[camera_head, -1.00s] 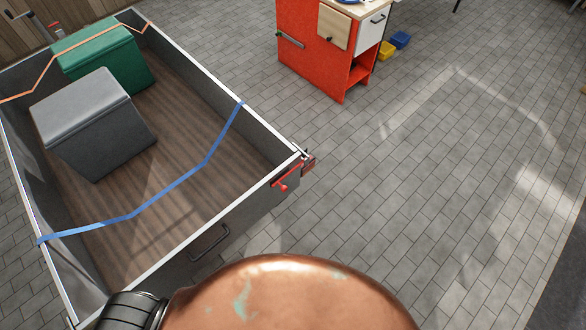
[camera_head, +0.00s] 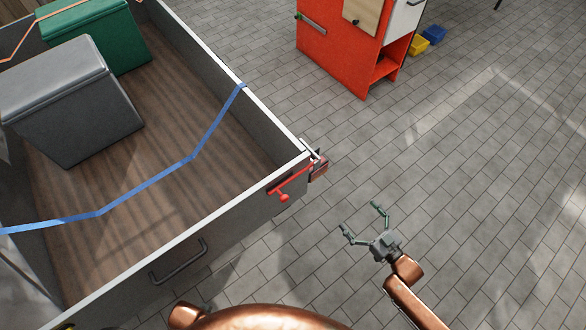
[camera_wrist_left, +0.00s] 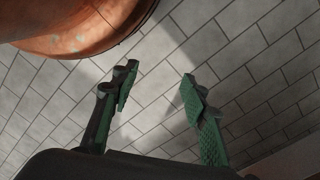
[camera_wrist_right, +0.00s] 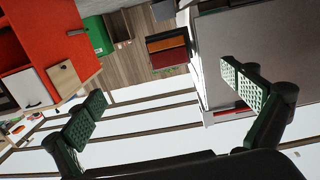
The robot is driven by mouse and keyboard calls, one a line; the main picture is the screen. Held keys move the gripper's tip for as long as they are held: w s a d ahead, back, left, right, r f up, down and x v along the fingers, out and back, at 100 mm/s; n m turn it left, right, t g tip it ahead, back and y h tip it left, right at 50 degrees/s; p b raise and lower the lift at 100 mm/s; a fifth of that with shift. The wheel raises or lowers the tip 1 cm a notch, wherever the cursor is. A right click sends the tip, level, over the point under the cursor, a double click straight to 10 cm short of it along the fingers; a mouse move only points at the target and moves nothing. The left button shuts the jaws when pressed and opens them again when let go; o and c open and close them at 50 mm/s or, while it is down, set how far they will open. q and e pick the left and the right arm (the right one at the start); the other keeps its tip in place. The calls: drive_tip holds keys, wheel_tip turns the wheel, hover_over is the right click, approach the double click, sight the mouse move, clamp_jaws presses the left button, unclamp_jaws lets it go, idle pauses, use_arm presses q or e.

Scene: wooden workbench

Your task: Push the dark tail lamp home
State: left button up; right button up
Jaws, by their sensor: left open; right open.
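The dark red tail lamp (camera_head: 319,169) is at the near right corner of the grey trailer (camera_head: 226,205) in the head view. In the right wrist view a lamp block (camera_wrist_right: 168,52) with amber and dark red bands shows beside the trailer wall, beyond the fingers. I cannot tell how far it sits in its mount. My right gripper (camera_head: 361,217) is open and empty over the floor, to the right of and nearer than the lamp, apart from it. My left gripper (camera_wrist_left: 158,94) is open and empty above the paving in its wrist view; the head view does not show it.
A red latch handle (camera_head: 285,197) sticks out beside the lamp corner. The trailer holds a grey box (camera_head: 60,95) and a green box (camera_head: 105,38) behind a blue strap (camera_head: 150,183). A red cabinet (camera_head: 340,55) stands at the back. The floor to the right is clear.

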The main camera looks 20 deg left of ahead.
drive_tip(key=w+a+r+y+b, duration=0.1)
drive_tip(key=w+a+b, duration=0.2)
drive_tip(key=w+a, duration=0.45)
use_arm(q)
drive_tip(key=shift+r+p, duration=0.75)
drive_tip(key=shift+p, duration=0.6)
use_arm(e)
drive_tip(key=s+a+v, duration=0.1)
drive_tip(key=s+v, duration=0.1)
drive_tip(key=v, duration=0.7)
drive_tip(key=shift+r, duration=0.25)
